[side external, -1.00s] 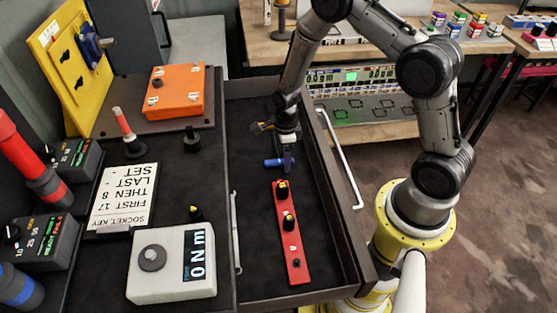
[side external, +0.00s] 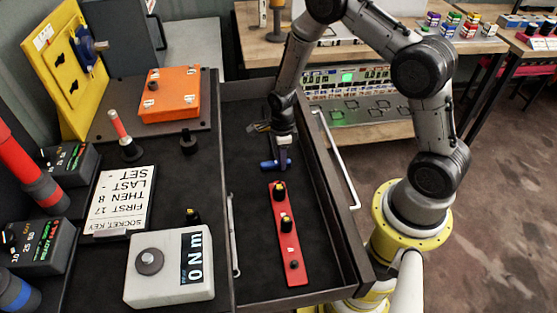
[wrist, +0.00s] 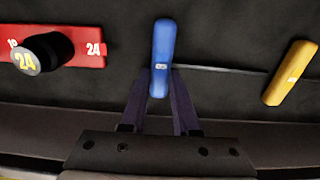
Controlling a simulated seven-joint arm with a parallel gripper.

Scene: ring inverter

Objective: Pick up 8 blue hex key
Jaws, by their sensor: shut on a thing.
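The blue hex key (side external: 267,165) lies in the open dark drawer, above the red socket rail in the side view. In the wrist view its blue handle (wrist: 162,45) stands out at the centre, with a small label on it. My gripper (wrist: 160,84) has a finger on each side of the handle's lower end and is shut on it. In the side view my gripper (side external: 283,163) points down at the key, low over the drawer floor. The fingers partly hide the key there.
A yellow-handled key (wrist: 290,73) lies to the right in the wrist view. The red rail (side external: 289,253) with black sockets lies close by. The drawer's right wall (side external: 330,190) is near my gripper. A torque tester (side external: 170,265) stands on the bench at left.

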